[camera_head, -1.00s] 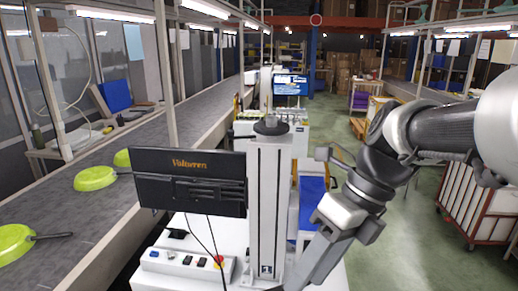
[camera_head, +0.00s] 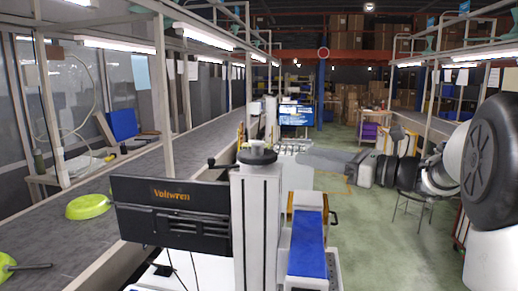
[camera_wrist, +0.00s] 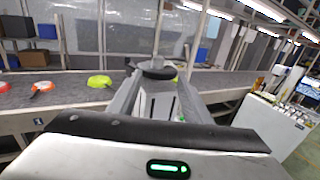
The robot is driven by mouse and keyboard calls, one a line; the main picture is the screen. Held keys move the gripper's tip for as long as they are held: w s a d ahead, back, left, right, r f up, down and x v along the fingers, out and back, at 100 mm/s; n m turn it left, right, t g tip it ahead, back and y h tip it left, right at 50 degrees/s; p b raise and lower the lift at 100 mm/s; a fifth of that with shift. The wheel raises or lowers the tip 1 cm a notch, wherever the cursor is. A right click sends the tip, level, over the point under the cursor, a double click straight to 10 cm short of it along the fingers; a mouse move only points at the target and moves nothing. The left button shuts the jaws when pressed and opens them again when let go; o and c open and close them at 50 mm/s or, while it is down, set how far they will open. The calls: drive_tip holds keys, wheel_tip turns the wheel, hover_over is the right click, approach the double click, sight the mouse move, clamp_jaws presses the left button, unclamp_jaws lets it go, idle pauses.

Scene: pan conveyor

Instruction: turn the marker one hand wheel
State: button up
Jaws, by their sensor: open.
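The hand wheel (camera_head: 257,153) is a dark round wheel on top of a pale upright column (camera_head: 257,210), with a small handle out to its left. No number marker can be read on this column now. In the wrist view the black wheel (camera_wrist: 158,73) shows near the fingertips, with the column below it. My gripper (camera_head: 290,154) reaches in from the right at about wheel height. In the wrist view my gripper (camera_wrist: 157,78) has its two grey fingers apart, one to each side of the wheel. I cannot tell whether they touch it.
A dark screen (camera_head: 170,212) stands left of the column. A conveyor (camera_head: 130,180) runs along the left with green pans (camera_head: 88,206); the wrist view also shows an orange pan (camera_wrist: 42,86). A blue-topped unit (camera_head: 308,245) stands right of the column.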

sight(257, 144)
drive_tip(key=p+x, duration=0.2)
drive_tip(key=x, duration=1.4)
drive_tip(key=shift+w+a, duration=0.1)
drive_tip(key=shift+a, duration=0.35)
drive_tip(key=c, duration=1.1)
drive_tip(key=shift+f+m+t+h+b, duration=0.35)
drive_tip(key=shift+m+t+h+b, duration=0.2)
drive_tip(key=shift+b, duration=0.6)
drive_tip(key=m+t+h+b, duration=0.1)
drive_tip(key=t+b, duration=0.1)
drive_tip(key=b, duration=0.1)
drive_tip(key=shift+a+m+h, duration=0.1)
drive_tip(key=shift+m+h, duration=0.15)
drive_tip(key=shift+h, duration=0.1)
drive_tip(key=shift+o, duration=0.2)
drive_tip(key=m+t+h+b, duration=0.1)
drive_tip(key=b, duration=0.1)
drive_tip(key=shift+r+h+b, duration=0.1)
drive_tip(key=shift+h+b, duration=0.25)
drive_tip(key=shift+h, duration=0.05)
drive_tip(key=shift+r+m+t, duration=0.25)
drive_tip(key=shift+m, duration=0.15)
